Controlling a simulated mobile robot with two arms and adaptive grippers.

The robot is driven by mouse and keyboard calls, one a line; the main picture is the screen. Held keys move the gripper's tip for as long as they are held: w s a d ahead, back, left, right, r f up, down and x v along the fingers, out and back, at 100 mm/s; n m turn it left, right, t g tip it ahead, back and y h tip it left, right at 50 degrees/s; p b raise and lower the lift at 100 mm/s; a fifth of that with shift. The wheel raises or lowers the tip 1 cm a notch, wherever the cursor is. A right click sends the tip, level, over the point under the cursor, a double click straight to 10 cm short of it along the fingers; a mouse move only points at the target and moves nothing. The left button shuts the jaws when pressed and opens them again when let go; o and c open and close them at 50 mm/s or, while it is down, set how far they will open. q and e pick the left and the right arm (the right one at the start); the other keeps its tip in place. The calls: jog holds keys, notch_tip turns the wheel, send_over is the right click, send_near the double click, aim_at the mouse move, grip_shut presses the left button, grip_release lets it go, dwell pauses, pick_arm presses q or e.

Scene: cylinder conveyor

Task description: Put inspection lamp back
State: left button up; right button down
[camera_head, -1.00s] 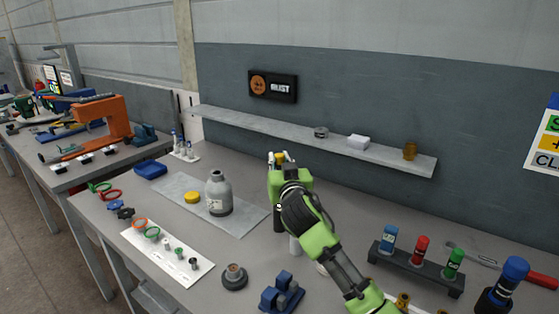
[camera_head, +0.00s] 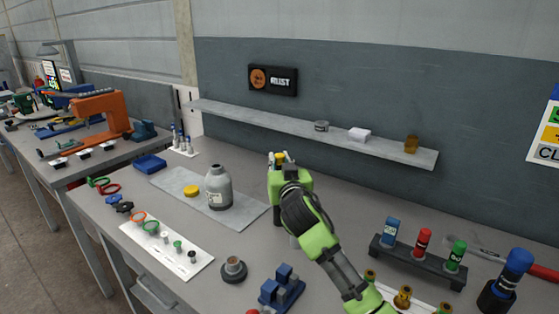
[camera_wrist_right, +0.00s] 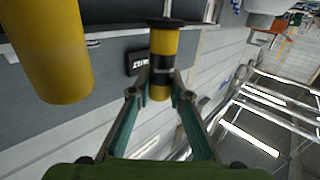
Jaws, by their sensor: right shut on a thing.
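My right gripper (camera_head: 279,163) is above the middle of the grey bench and is shut on a yellow and black cylinder, which I take for the inspection lamp. In the right wrist view the lamp (camera_wrist_right: 164,62) has a yellow body, black bands and a wide black end, and sits between the two fingertips (camera_wrist_right: 162,93). My left gripper is out of view.
A grey bottle (camera_head: 218,188) stands on a mat left of the gripper. A dark round base (camera_head: 233,270) and a blue block fixture (camera_head: 280,288) are in front. A rack of coloured cylinders (camera_head: 418,262) stands at right. A wall shelf (camera_head: 270,124) runs behind. A large yellow cylinder (camera_wrist_right: 45,50) looms in the wrist view.

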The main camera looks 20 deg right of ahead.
jog(key=shift+f+b, duration=1.15)
jog(key=shift+f, duration=0.4)
jog(key=shift+r, duration=0.15)
jog(key=shift+r+p, duration=2.45)
jog(key=shift+r, duration=0.35)
jog(key=shift+f+b, duration=2)
jog(key=shift+f, duration=0.95)
jog(key=shift+r, duration=0.15)
